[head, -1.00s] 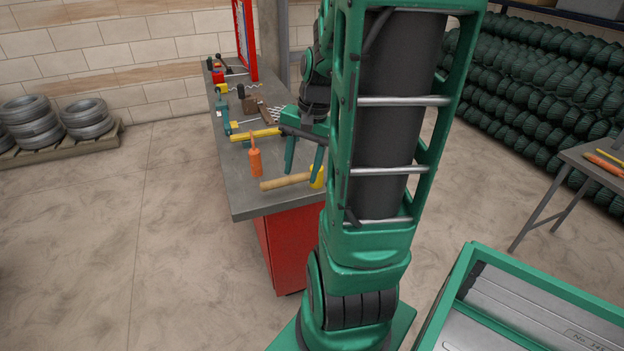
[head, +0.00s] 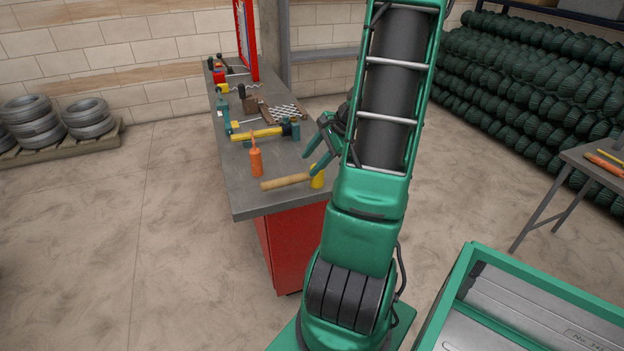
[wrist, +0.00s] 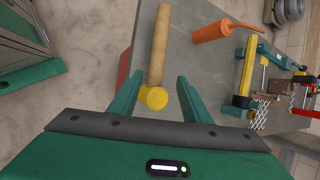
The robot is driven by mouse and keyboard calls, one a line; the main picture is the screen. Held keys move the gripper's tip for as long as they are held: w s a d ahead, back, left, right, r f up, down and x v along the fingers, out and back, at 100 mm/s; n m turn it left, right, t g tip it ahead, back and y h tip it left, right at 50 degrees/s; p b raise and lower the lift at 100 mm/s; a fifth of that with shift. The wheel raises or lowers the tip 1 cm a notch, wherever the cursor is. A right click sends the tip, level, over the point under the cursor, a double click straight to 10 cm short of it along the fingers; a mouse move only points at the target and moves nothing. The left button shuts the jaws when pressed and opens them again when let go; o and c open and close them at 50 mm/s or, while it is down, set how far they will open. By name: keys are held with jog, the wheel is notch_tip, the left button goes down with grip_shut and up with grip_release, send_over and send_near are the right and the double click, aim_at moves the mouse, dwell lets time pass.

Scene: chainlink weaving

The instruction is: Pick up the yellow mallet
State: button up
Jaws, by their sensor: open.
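The yellow mallet lies on the grey workbench, with its wooden handle (head: 286,181) pointing left and its yellow head (head: 317,177) near the bench's right edge. In the wrist view its yellow head (wrist: 154,97) is between my fingers in the picture and the handle (wrist: 160,45) runs away from me. My gripper (head: 316,150) is open and empty, just above and beyond the mallet head in the head view. In the wrist view my gripper's fingers (wrist: 155,85) stand on either side of the head. I cannot tell the exact height left between them.
On the grey workbench (head: 250,206), an orange bottle (head: 256,160) stands close to the handle. A yellow clamp (head: 258,134) and several other tools lie farther back. The bench's near corner is bare. A green-framed machine (head: 545,290) stands at the lower right.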

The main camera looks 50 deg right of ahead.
aim_at(301, 175)
jog(key=shift+a+x, duration=0.1)
jog(key=shift+x, duration=1.6)
jog(key=shift+a+x, duration=0.15)
jog(key=shift+x, duration=1.55)
jog(key=shift+s, duration=0.15)
grip_shut()
